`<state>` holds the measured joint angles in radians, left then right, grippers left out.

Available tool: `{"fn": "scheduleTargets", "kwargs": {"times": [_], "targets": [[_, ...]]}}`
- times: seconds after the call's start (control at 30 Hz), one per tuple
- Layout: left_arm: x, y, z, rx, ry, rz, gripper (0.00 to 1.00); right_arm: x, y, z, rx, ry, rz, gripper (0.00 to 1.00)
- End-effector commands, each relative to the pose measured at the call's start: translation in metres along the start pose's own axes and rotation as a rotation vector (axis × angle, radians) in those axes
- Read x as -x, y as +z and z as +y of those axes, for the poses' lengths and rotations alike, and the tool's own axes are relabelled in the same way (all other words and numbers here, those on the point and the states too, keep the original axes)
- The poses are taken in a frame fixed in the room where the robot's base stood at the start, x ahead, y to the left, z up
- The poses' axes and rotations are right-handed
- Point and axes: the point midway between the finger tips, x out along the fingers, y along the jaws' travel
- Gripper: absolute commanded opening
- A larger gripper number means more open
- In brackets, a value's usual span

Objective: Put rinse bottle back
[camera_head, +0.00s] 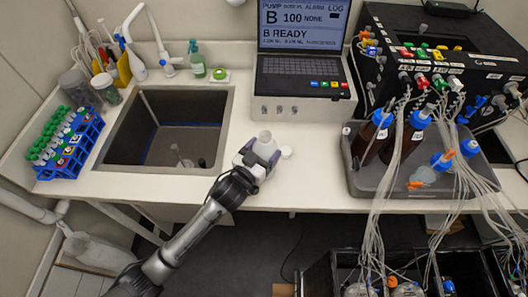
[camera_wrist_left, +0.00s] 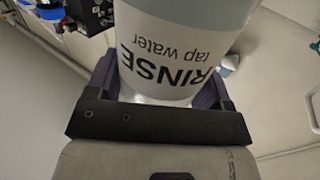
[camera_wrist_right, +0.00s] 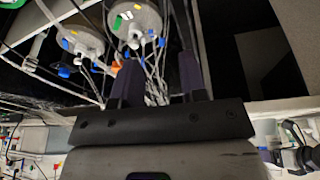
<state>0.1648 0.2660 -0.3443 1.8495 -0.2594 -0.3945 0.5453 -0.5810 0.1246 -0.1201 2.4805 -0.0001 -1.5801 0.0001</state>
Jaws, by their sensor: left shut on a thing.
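The rinse bottle (camera_head: 265,147) is white and translucent, and its label reads "RINSE tap water" in the left wrist view (camera_wrist_left: 165,65). My left gripper (camera_head: 258,157) is shut around its body, just right of the sink near the counter's front edge. Its purple fingers show on both sides of the bottle in the left wrist view. I cannot tell whether the bottle's base touches the counter. My right gripper (camera_wrist_right: 160,80) shows only in the right wrist view, its two fingers apart with nothing held between them.
The sink (camera_head: 170,130) lies left of the bottle. A blue tube rack (camera_head: 68,160) stands further left. A green soap bottle (camera_head: 197,60) and a laptop (camera_head: 303,65) are behind. A grey tray (camera_head: 375,182) with brown bottles and hanging tubing is at right. The counter between is mostly clear.

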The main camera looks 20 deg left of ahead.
Motion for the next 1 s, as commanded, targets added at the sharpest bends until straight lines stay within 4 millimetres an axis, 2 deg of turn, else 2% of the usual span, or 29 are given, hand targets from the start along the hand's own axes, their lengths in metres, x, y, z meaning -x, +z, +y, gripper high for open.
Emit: {"fn": "scheduleTargets", "kwargs": {"times": [0.1, 0.47, 0.5, 0.73, 1.0], "targets": [[0.0, 0.0076, 0.0, -0.001, 0.0, 0.003, 0.43, -0.0019, 0.0005, 0.0, 0.0, 0.0, 0.0, 0.39], [0.0, 0.0107, 0.0003, 0.0, 0.001, 0.003, 0.43, -0.0032, 0.0007, -0.0007, -0.002, -0.002, 0.0, 0.39], [0.0002, 0.0113, 0.0002, 0.0, 0.0, 0.0, 0.77, -0.0028, 0.0004, -0.0009, -0.003, -0.002, 0.001, 0.39], [0.0002, 0.0111, 0.0002, -0.001, 0.0, 0.0, 0.99, -0.0027, 0.0001, -0.002, -0.007, -0.005, 0.001, 0.39], [0.0002, 0.0091, 0.0001, -0.001, 0.0, 0.001, 1.0, -0.0019, -0.0003, -0.0022, -0.007, -0.006, 0.001, 0.39]]}}
